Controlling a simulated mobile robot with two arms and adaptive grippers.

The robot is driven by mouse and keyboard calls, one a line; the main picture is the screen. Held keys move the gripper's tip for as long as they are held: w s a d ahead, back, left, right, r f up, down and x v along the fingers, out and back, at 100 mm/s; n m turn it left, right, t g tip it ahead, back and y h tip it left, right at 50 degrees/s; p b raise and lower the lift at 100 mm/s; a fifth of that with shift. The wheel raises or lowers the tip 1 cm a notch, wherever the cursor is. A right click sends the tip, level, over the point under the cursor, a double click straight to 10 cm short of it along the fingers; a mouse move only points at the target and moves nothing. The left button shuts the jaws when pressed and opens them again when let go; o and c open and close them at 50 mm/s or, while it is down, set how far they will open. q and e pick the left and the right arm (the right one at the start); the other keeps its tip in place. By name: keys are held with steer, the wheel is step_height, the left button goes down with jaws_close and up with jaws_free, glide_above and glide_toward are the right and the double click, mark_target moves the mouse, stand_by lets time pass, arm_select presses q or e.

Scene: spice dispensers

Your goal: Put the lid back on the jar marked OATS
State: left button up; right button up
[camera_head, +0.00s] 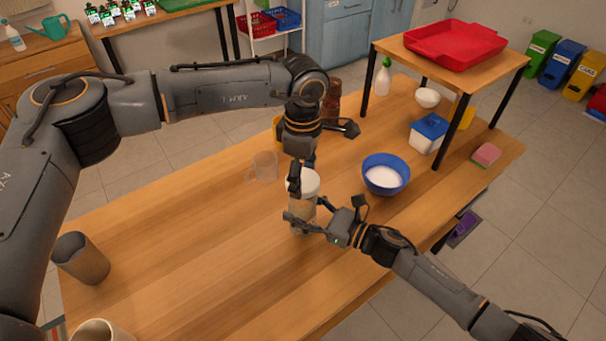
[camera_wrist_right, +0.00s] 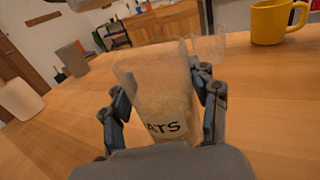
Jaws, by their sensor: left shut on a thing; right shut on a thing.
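The clear OATS jar (camera_head: 301,217) stands on the table, and pale contents show through its wall. In the right wrist view the jar (camera_wrist_right: 162,95) shows the letters "ATS", and its top looks uncovered. My right gripper (camera_head: 304,222) is shut around the jar from the right side; its fingers flank it in the wrist view. The white round lid (camera_head: 305,181) is held by my left gripper (camera_head: 295,180), which points down from above. In the head view the lid overlaps the jar's top. A pale piece at the wrist view's top edge may be the lid.
A blue bowl (camera_head: 385,174) with white contents stands just right of the jar. A clear mug (camera_head: 263,167) is to the left, and a yellow mug (camera_wrist_right: 278,21) is farther back. A grey cup (camera_head: 81,258) stands front left. The table's front middle is clear.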

mark_target(303, 214)
arm_select(q)
steer(key=shift+f, duration=0.5)
steer(key=shift+f, duration=0.1)
steer(key=shift+f, duration=0.75)
steer(key=shift+f, duration=0.6)
